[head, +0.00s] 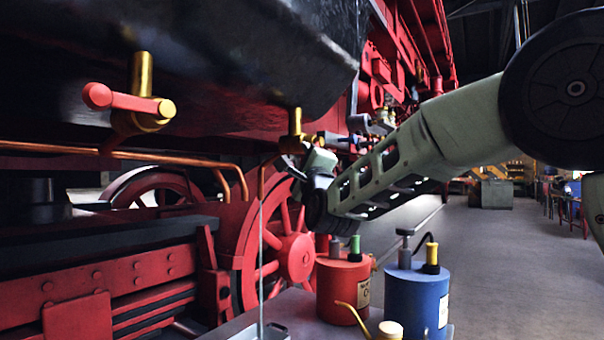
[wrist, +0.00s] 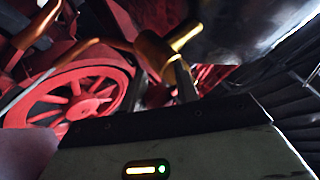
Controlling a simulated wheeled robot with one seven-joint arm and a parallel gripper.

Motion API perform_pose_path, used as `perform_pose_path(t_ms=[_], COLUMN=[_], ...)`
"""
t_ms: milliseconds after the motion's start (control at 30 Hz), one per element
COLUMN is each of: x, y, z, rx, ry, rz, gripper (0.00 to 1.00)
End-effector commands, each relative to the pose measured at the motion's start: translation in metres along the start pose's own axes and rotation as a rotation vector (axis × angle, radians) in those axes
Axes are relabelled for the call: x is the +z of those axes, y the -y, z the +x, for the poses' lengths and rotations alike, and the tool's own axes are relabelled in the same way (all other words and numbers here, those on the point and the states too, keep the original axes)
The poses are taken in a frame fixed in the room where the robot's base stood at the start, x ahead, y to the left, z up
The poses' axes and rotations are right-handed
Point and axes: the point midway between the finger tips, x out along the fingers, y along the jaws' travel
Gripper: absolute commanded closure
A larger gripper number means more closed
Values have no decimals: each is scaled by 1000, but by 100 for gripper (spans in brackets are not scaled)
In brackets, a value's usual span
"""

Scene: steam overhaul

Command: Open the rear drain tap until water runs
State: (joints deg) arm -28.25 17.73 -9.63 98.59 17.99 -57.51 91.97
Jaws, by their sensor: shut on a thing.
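A brass drain tap (head: 295,130) hangs under the dark cylinder, farther along than the near one. It also shows in the wrist view (wrist: 172,52). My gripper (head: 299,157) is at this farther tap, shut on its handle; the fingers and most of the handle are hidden. A thin pale stream of water (head: 262,245) runs straight down from the copper pipe end by this tap into a shallow metal tray (head: 272,331). The near brass tap (head: 143,110) has a red handle (head: 122,102) lying sideways, and nothing touches it.
A red can (head: 340,292) and a blue can (head: 416,298) stand on a surface below my arm. Copper pipes (head: 120,153) run under the cylinder. Red spoked wheels (head: 292,255) are behind the tap. The floor at right (head: 500,250) is open.

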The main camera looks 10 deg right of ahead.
Motion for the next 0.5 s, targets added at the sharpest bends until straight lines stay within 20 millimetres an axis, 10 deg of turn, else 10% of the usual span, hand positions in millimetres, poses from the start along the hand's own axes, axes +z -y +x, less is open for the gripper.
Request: perform_pose_path(t_ms=[500], x=[-12], y=[-9], z=[-1], rx=[-20], ry=[19], rz=[-46], gripper=[100])
